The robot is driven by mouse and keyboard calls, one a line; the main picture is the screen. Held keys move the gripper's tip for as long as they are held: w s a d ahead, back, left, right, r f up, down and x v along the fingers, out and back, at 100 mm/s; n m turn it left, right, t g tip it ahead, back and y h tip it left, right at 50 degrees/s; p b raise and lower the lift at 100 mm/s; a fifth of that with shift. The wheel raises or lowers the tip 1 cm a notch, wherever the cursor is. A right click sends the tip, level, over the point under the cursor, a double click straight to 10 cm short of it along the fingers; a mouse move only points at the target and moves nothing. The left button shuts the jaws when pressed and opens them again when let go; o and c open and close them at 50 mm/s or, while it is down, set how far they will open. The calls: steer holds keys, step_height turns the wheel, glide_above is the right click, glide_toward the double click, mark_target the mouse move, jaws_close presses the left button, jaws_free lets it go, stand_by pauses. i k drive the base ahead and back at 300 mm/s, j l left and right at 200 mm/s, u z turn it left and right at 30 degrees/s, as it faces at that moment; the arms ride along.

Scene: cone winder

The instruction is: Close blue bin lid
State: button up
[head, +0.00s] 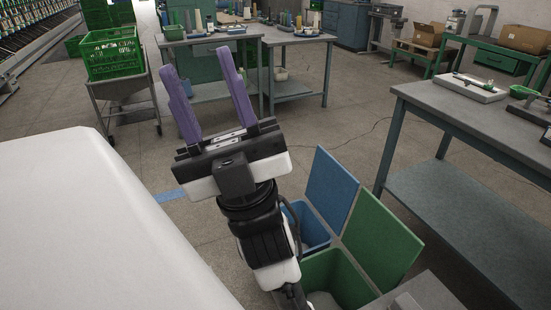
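The blue bin (312,232) stands on the floor right of my arm, partly hidden behind it. Its blue lid (331,189) is open and stands up, tilted, above the bin. My gripper (205,98) is raised in the middle left of the head view, with its two purple fingers apart and nothing between them. It is apart from the lid, up and to its left.
A green bin (338,278) with its green lid (382,240) open stands next to the blue bin. A workbench (440,97) is at the right. A green crate (113,55) on a cart is at the back left. Bare floor lies between the bins and the far tables.

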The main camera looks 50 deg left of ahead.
mark_target(332, 188)
steer(key=j+u, duration=0.15)
steer(key=u, duration=3.8)
steer(key=i+z, duration=0.7)
steer(key=z, duration=0.25)
steer(key=i+z, duration=0.3)
steer(key=i, duration=0.25)
steer(key=i+z, duration=0.3)
steer(key=i, duration=0.3)
steer(key=i+j+z, duration=0.1)
steer(key=i, duration=1.15)
steer(key=i+z, duration=0.35)
steer(key=i, duration=0.2)
steer(key=i+j+z, duration=0.1)
steer(key=i+z, duration=1.3)
